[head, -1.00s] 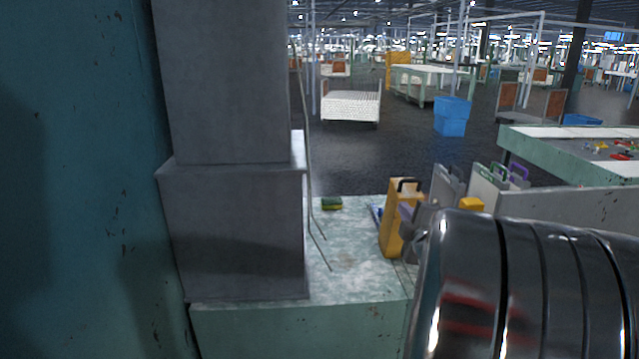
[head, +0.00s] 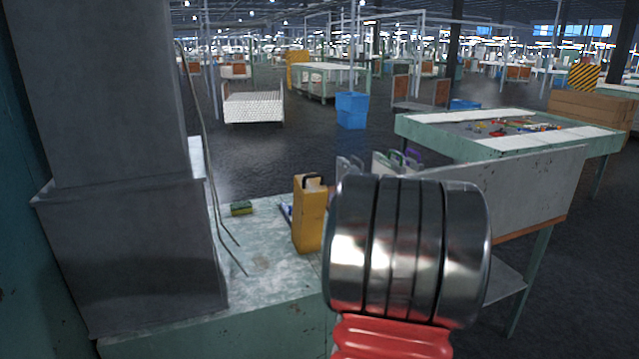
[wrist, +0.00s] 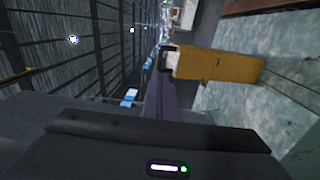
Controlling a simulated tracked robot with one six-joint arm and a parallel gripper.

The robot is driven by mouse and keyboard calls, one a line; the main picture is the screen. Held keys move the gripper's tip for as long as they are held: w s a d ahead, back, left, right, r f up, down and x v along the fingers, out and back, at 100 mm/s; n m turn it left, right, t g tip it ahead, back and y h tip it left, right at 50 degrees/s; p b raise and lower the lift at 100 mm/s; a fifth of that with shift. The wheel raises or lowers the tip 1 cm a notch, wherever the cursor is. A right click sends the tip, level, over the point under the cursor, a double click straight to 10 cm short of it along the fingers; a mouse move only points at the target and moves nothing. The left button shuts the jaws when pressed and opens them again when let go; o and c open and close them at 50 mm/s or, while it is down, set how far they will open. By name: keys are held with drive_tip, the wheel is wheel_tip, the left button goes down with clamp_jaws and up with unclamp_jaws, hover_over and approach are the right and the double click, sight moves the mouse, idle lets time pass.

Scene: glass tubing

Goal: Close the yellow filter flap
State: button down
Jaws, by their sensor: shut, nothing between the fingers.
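The yellow filter flap (head: 310,222) stands upright on the worn pale-green bench (head: 265,262), with a black handle (head: 312,180) on its top edge. In the wrist view the flap (wrist: 222,66) lies sideways in the picture, its handle (wrist: 166,57) toward the left. My gripper is shut and empty. In the head view my shiny arm link hides the gripper and whatever is right of the flap.
Grey, green (head: 388,160) and purple (head: 413,155) handled panels stand behind my arm link. A purple strip (wrist: 155,98) shows beside the flap in the wrist view. A green-yellow sponge (head: 241,208) lies left of the flap. A tall grey column (head: 125,240) stands at left.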

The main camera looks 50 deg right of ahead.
sight(314, 177)
drive_tip(key=x, duration=1.2)
drive_tip(key=shift+w+f, duration=0.1)
drive_tip(key=shift+w, duration=0.1)
